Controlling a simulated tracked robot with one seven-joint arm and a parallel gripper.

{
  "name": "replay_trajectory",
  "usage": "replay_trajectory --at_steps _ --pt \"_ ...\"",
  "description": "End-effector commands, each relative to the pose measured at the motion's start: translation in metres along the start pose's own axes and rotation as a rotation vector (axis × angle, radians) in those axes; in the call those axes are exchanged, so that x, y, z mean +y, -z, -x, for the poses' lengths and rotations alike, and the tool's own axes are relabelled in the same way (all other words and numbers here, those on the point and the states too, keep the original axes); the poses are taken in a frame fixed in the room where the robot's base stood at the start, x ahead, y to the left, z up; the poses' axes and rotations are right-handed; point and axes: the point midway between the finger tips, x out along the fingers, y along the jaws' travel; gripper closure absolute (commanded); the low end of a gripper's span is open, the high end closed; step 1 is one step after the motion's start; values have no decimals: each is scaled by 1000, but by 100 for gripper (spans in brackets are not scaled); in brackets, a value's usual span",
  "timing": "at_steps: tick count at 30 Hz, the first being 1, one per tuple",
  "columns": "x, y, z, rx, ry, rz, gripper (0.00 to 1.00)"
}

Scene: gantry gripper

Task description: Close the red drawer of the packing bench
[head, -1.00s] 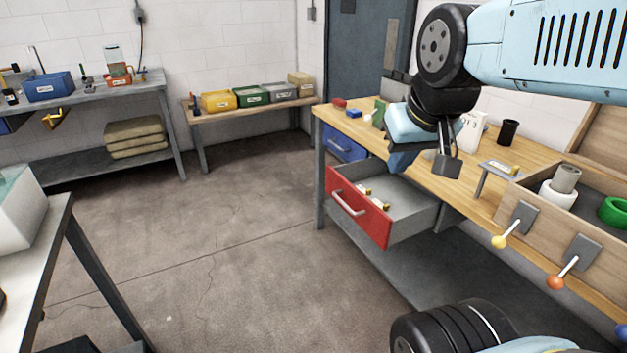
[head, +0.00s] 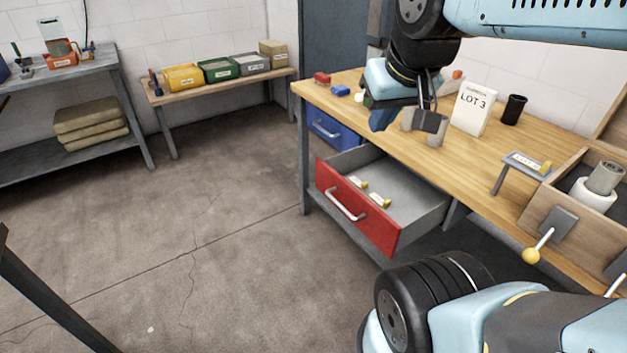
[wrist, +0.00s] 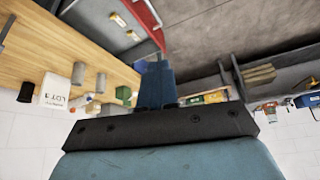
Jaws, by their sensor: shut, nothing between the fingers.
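The red drawer (head: 357,212) of the packing bench (head: 455,160) stands pulled out, with its grey inside and a few small brass-and-white items showing. A silver bar handle (head: 346,205) runs across its front. In the wrist view the red drawer (wrist: 145,12) shows at the top edge. My gripper (head: 382,120) is shut and empty. In the head view it appears over the bench's left part, above and behind the drawer front, apart from it. In the wrist view the shut blue fingers (wrist: 154,68) point up the picture toward the drawer's side.
A blue drawer (head: 333,130) sits left of the red one and looks shut. A LOT 3 card (head: 473,107), a black cup (head: 513,109) and a small grey stand (head: 523,165) are on the benchtop. The floor in front of the drawer is clear.

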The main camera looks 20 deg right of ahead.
Motion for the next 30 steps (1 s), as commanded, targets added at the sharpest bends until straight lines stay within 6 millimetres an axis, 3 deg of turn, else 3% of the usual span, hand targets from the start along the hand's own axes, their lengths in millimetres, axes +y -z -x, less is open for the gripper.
replay_trajectory --at_steps 6,11,30 --pt "0 2 -2 -11 1 9 100" --pt "4 11 -16 -73 -1 58 100" --pt "-12 56 -138 -487 -83 463 100"
